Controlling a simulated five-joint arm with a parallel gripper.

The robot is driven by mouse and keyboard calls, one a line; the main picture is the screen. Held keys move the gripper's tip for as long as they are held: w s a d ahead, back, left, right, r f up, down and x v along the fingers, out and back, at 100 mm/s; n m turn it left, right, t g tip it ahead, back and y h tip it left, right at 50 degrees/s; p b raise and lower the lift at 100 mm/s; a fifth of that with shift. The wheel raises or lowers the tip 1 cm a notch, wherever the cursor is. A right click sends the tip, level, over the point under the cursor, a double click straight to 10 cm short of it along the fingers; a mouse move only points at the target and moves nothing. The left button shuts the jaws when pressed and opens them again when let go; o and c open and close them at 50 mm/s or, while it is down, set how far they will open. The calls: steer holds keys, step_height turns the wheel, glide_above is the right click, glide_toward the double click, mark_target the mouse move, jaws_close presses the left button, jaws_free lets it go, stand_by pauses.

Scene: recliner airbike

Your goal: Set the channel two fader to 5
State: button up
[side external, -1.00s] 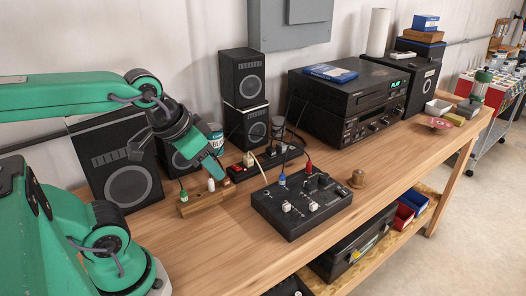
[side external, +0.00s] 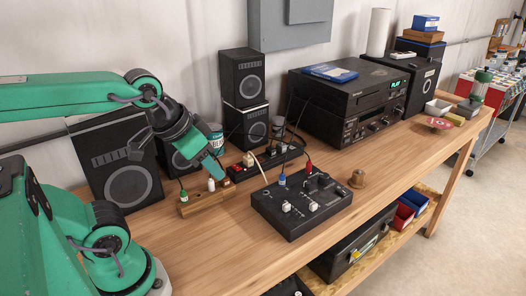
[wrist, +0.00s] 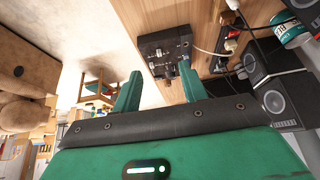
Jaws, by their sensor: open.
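The black mixer box (side external: 304,222) lies on the wooden bench, with two white fader caps on its top: a left one (side external: 287,207) and a right one (side external: 313,206). Coloured plugs stand at its back edge. Channel numbers and scale marks are too small to read. My gripper (side external: 216,172) hangs left of the mixer, above the bench, apart from the faders. In the wrist view its two green fingers (wrist: 158,86) are spread with nothing between them, and the mixer (wrist: 166,42) shows beyond the fingertips.
A wooden block with plugs (side external: 205,201) sits below my gripper. A power strip (side external: 262,162) with cables runs behind the mixer. Black speakers (side external: 242,78) and stacked audio units (side external: 345,92) stand at the back. The bench front is clear.

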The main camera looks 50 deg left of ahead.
steer(key=shift+c, duration=0.7)
steer(key=w+d+f+g, duration=0.2)
steer(key=w+f, duration=0.1)
steer(key=w, duration=0.5)
steer(key=w+d+f+g, duration=0.1)
steer(key=w+f, duration=0.3)
steer(key=w, duration=0.5)
steer(key=w+d+f+g, duration=0.2)
steer(key=w+d+f, duration=0.1)
steer(key=w, duration=0.5)
steer(key=shift+w+f+g, duration=0.3)
steer(key=shift+w+f, duration=0.05)
steer(key=shift+f, duration=0.2)
steer(key=shift+w+d+f, duration=0.1)
steer(key=shift+w+f, duration=0.1)
steer(key=shift+f, duration=0.1)
steer(key=shift+f, duration=0.1)
